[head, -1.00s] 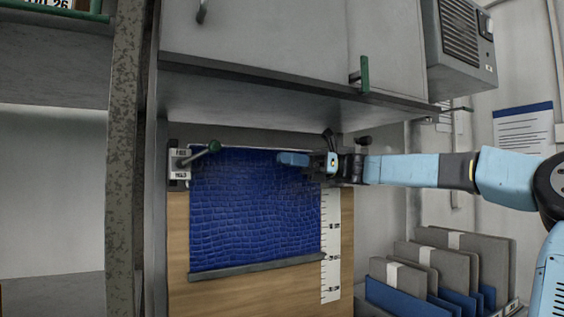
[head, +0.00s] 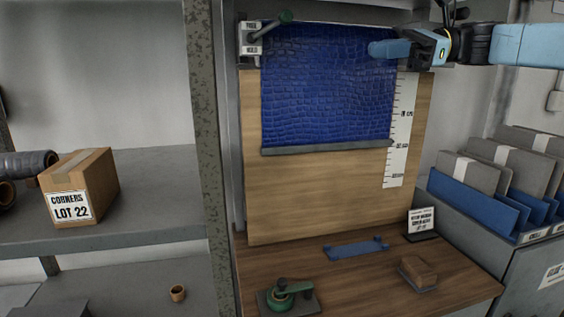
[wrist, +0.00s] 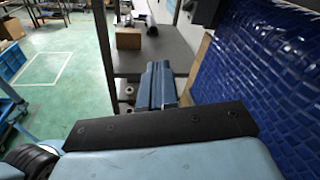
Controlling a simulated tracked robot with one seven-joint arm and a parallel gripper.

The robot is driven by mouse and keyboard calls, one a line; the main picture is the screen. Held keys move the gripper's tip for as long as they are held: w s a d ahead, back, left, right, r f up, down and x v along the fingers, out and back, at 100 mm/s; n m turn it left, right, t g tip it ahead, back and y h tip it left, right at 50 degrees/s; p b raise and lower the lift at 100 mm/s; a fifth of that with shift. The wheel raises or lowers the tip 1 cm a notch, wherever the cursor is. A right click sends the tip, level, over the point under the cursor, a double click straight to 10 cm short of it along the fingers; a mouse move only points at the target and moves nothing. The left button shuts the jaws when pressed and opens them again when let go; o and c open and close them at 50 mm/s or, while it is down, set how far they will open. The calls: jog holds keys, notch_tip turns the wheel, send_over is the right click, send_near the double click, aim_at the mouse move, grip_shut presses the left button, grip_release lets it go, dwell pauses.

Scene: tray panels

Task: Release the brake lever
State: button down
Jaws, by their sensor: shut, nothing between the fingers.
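The brake lever (head: 270,27) has a dark green knob. It sits on a white plate (head: 250,40) at the top left of the blue sheet, in the head view. The plate has two lines of lettering, apparently FREE above HOLD. The lever slants up and to the right from its pivot. The blue textured sheet (head: 325,90) hangs over a wooden board, with a grey bar along its lower edge. My gripper (head: 374,49) is shut and empty in front of the sheet's upper right, well right of the lever. The wrist view shows its blue fingers (wrist: 158,88) together; I cannot make out the lever there.
A white scale (head: 400,130) runs down the sheet's right side. A green-handled device (head: 287,296), a blue holder (head: 357,249) and a brown block (head: 419,271) lie on the bench below. A post (head: 205,150) stands left. Grey folders (head: 470,172) stand right.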

jog(key=s+d+f+n+t+h, duration=0.1)
jog(key=s+f+n+h, duration=0.3)
jog(key=f, duration=0.5)
jog(key=s+d+f+n+t+h, duration=0.1)
jog(key=s+f+n+t+h, duration=0.2)
jog(key=f, duration=0.6)
jog(key=s+d+f+n+t+h, duration=0.1)
jog(key=s+f+n+t+h, duration=0.1)
jog(key=s+f+n+h, duration=0.4)
jog(key=s+f+h, duration=0.3)
jog(key=shift+d+n+h, duration=0.35)
jog(key=shift+n+h, duration=0.05)
